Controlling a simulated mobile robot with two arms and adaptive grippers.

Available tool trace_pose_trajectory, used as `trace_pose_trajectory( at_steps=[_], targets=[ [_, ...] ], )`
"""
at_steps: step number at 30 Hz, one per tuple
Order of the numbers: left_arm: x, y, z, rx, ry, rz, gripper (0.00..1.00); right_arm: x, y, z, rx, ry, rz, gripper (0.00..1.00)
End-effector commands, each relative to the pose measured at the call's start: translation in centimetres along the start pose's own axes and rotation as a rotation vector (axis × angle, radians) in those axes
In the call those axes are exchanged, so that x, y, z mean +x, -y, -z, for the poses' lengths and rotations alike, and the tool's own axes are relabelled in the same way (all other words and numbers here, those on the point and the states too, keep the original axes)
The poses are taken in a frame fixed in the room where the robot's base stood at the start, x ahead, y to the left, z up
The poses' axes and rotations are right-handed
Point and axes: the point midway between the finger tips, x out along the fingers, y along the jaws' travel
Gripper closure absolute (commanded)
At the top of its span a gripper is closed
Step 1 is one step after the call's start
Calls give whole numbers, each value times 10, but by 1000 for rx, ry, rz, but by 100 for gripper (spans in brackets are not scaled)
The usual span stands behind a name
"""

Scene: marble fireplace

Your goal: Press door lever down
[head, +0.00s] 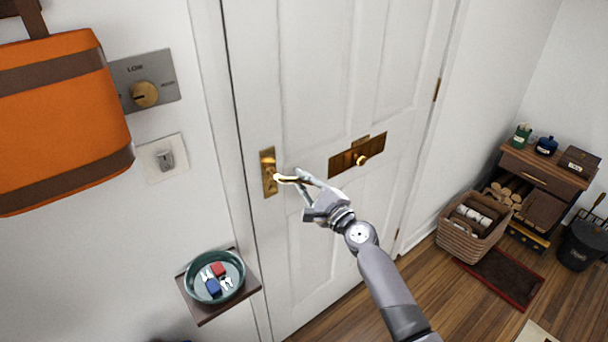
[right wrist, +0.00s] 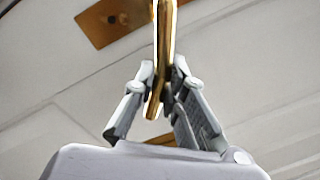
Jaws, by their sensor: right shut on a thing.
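The white panelled door (head: 300,110) is closed in its frame. Its brass lever (head: 287,178) sticks out to the right from a tall brass backplate (head: 268,172) and looks about level. My right gripper (head: 299,181) is shut on the lever near its free end. In the right wrist view the two fingers (right wrist: 163,88) close on either side of the brass lever (right wrist: 165,40), and the backplate (right wrist: 112,18) shows behind. My left gripper is not in view.
A brass mail slot plate (head: 345,160) is on the door, right of the lever. A small shelf (head: 200,316) with a teal bowl (head: 239,284) juts from the wall below left. An orange bag (head: 60,120) hangs at left. A basket (head: 465,243) stands on the floor at right.

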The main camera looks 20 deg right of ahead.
Motion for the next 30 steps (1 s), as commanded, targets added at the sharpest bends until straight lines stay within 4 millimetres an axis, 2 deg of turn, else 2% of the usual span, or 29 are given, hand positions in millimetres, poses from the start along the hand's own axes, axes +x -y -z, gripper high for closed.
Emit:
trace_pose_trajectory(
  at_steps=[1, 9, 27, 28, 30],
  targets=[
    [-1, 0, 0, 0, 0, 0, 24, 0, -6, 0, 33, -3, -6, 100],
    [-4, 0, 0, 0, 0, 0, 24, -1, -14, 1, 152, -12, -5, 100],
    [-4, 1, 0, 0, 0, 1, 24, -2, -19, 2, 194, -15, -7, 100],
    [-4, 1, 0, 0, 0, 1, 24, -2, -19, 2, 194, -15, -7, 86],
    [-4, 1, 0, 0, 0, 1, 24, -2, -19, 2, 194, -15, -7, 82]
  ],
)
